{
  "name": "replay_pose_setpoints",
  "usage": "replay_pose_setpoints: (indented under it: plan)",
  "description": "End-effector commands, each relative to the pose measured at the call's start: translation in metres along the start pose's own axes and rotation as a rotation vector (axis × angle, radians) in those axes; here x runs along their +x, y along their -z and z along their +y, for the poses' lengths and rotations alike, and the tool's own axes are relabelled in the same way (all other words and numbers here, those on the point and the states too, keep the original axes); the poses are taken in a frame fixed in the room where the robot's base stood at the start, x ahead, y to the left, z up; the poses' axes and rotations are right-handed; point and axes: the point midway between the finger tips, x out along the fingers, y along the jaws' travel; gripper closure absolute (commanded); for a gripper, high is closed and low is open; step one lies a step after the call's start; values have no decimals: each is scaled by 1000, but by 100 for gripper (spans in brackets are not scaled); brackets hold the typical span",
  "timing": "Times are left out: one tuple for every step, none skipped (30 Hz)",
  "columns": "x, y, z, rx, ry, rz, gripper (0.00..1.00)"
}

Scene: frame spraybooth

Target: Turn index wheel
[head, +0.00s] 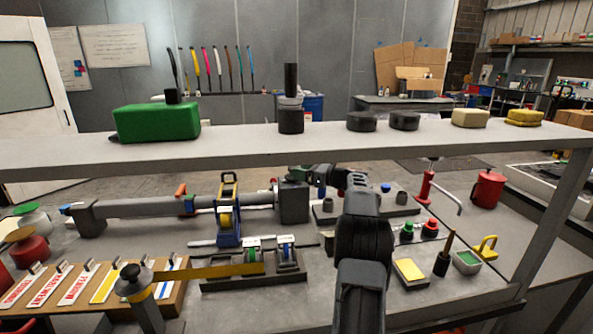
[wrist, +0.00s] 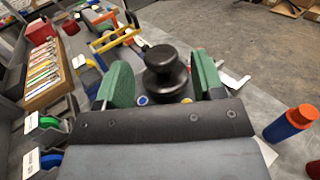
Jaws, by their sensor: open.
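A black round knob (wrist: 165,72) with a stepped top stands between my gripper's fingers in the wrist view; I cannot tell for sure whether it is part of the index wheel. My gripper (wrist: 158,82) is open, with one green finger pad on each side of the knob. Gaps show between the pads and the knob. In the head view my gripper (head: 303,172) is small and partly hidden by my arm. It is over or beside a grey block (head: 293,203) at the right end of a long grey bar (head: 150,207). No wheel is clearly visible there.
A white shelf (head: 240,158) crosses above the bench, carrying a green block (head: 157,122) and several dark pucks. A blue tape frame (head: 228,222) and tape holder (head: 255,280) stand left of my arm. A red clamp (head: 426,187) is at right.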

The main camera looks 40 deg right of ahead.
Motion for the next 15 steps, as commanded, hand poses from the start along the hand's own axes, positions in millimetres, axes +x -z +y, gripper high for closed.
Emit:
replay_pose_setpoints:
  plan:
    - [-12, 0, -1, 0, 3, 0, 38]
    - [-19, 0, -1, 0, 4, 0, 38]
    - [-27, 0, -1, 0, 3, 0, 38]
    - [-34, 1, 0, 1, 3, -1, 38]
    - [-40, 1, -1, 1, 4, 0, 38]
    - [-48, 0, -1, 0, 3, -1, 38]
    - [-54, 0, 0, 0, 3, -1, 38]
    - [-60, 0, 0, 1, 3, 0, 38]
    - [-67, 0, 0, 1, 2, 0, 38]
    - [-72, 0, -1, 0, 3, 0, 38]
    - [-77, 0, 0, 0, 2, 0, 38]
    - [-83, 0, 0, 0, 1, 0, 38]
    - [-87, 0, 0, 0, 2, 0, 38]
    - [-91, 0, 0, 0, 2, 0, 38]
    - [-95, 0, 0, 0, 1, 0, 38]
